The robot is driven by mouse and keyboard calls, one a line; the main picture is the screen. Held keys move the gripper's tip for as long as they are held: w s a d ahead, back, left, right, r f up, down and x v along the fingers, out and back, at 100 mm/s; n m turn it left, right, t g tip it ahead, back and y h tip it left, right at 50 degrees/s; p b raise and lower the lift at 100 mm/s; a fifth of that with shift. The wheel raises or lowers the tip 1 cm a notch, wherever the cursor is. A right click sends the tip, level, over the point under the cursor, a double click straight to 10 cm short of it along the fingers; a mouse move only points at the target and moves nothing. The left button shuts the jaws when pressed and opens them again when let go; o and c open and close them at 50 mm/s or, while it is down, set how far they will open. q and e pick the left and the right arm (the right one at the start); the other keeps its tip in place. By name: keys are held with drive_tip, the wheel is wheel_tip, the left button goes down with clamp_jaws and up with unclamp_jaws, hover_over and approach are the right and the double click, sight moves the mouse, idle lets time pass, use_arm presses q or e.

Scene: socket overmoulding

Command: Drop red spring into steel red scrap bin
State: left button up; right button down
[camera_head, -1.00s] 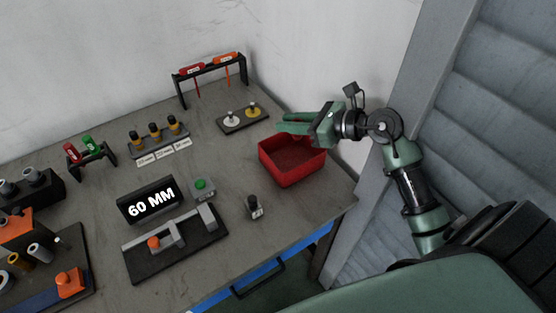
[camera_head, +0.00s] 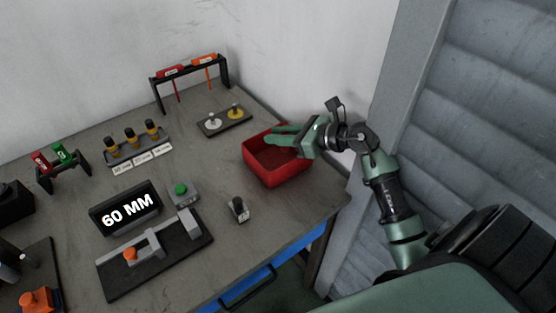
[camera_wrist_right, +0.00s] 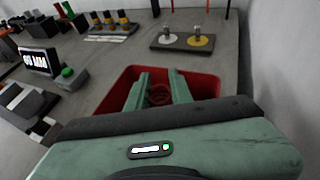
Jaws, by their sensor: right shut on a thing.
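The steel red scrap bin (camera_head: 276,176) is an open red box at the right side of the grey table. It also shows in the right wrist view (camera_wrist_right: 112,99). My right gripper (camera_head: 274,135) reaches in from the right, with its green fingers over the bin's back part. In the right wrist view, the fingers (camera_wrist_right: 160,88) are shut on the red spring (camera_wrist_right: 159,95), a small round coil that is hard to make out against the red bin. The spring is hidden in the head view. My left gripper is not in view.
Behind the bin is a dark plate with a white and a yellow disc (camera_head: 224,119). A tool rack (camera_head: 188,73) stands at the back. A small dark switch (camera_head: 238,209) sits left of the bin. The wall (camera_head: 310,60) is close behind the bin.

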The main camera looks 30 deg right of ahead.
drive_tip(key=c, duration=1.2)
unclamp_jaws()
drive_tip(key=shift+o, duration=0.2)
drive_tip(key=shift+r, duration=0.1)
wheel_tip(320, 180, up, 20)
drive_tip(key=p, duration=1.5)
